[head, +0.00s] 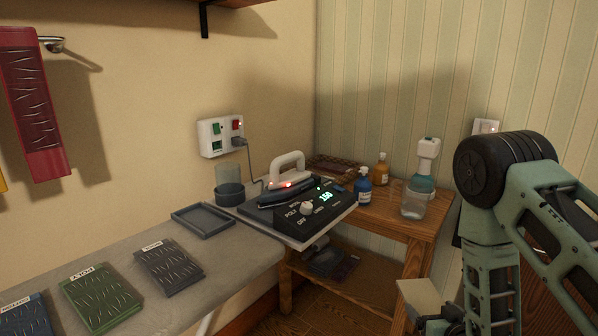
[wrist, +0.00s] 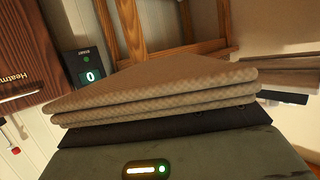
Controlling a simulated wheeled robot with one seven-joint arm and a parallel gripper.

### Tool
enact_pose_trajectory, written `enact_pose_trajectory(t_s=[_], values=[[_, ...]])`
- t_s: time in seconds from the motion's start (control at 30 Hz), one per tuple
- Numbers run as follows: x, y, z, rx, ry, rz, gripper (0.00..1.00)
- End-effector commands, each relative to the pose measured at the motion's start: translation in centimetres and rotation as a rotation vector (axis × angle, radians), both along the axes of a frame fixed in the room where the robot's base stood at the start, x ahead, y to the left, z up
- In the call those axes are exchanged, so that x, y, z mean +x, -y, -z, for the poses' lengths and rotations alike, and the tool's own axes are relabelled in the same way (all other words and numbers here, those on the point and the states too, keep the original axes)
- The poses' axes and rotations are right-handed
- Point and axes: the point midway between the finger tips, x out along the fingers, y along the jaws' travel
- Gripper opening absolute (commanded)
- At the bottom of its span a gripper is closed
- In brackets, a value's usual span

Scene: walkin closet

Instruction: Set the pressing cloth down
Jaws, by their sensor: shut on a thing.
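The pressing cloth is a beige, neatly folded pad. It fills the middle of the wrist view (wrist: 155,92), and a pale corner of it shows at the bottom of the head view (head: 424,301). My gripper (head: 440,325) is shut on the cloth, low and in front of the wooden side table (head: 414,228). In the wrist view a dark finger pad lies along the near edge of the folds. The far finger and most of the grip are hidden.
An iron (head: 288,172) sits on a station reading 150. Bottles, including a blue one (head: 363,187), stand to its right. The grey board (head: 222,262) holds several fabric swatches and an empty tray (head: 203,220). The wrist view shows a small display reading 0 (wrist: 90,76).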

Motion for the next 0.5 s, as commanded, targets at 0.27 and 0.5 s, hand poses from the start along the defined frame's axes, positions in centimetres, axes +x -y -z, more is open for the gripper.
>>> enact_pose_trajectory(t_s=[0.27, 0.5], values=[[-0.18, 0.90, 1.08, -0.003, -0.007, 0.025, 0.63], [-0.07, 0.83, 0.88, -0.003, -0.003, 0.023, 0.63]])
